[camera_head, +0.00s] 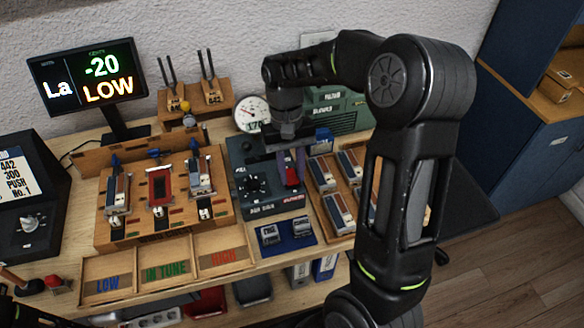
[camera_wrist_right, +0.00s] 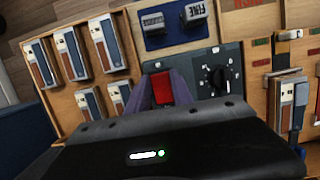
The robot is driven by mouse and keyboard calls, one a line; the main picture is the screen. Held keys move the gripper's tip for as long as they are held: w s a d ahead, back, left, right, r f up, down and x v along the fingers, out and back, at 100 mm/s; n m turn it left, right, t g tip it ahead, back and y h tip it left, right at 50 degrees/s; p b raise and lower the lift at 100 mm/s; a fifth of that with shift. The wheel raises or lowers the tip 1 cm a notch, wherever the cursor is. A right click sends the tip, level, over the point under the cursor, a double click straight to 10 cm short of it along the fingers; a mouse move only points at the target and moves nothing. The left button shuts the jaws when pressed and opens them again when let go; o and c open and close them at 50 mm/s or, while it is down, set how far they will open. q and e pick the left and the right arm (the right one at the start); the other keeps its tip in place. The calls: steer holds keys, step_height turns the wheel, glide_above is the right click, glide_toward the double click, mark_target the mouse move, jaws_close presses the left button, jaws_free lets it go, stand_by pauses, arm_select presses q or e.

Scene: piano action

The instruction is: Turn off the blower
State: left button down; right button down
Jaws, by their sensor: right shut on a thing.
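The blower (camera_head: 345,118) is a dark green box with a label at the back of the bench, partly hidden by my right arm. In front of it is a dark grey control box (camera_head: 262,205) with a black knob (camera_head: 252,187) and a red switch (camera_head: 292,176). The red switch also shows in the right wrist view (camera_wrist_right: 162,88). My right gripper (camera_head: 289,163) points down over the box. Its purple fingers are on both sides of the red switch, shut on it. The switch's exact position is hard to tell. My left gripper is not clearly in view.
A round gauge (camera_head: 252,114) stands behind the control box. A wooden rack (camera_head: 165,225) with reed pieces is to its left, and a tray (camera_head: 322,211) of several reed blocks to its right. A blue mat (camera_head: 287,244) lies in front. A display (camera_head: 92,82) reads "-20 LOW".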

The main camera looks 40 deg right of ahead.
mark_target(290, 175)
steer(key=c, duration=1.1)
jaws_free()
steer(key=shift+r, duration=0.1)
steer(key=shift+w+r, duration=0.2)
steer(key=shift+r, duration=0.1)
steer(key=v, duration=0.3)
steer(key=shift+w+r+b, duration=0.1)
steer(key=shift+r+b, duration=0.25)
steer(key=shift+r, duration=0.05)
steer(key=p+v, duration=0.2)
steer(key=v, duration=0.1)
steer(key=shift+r+p, duration=0.15)
steer(key=shift+p, duration=0.15)
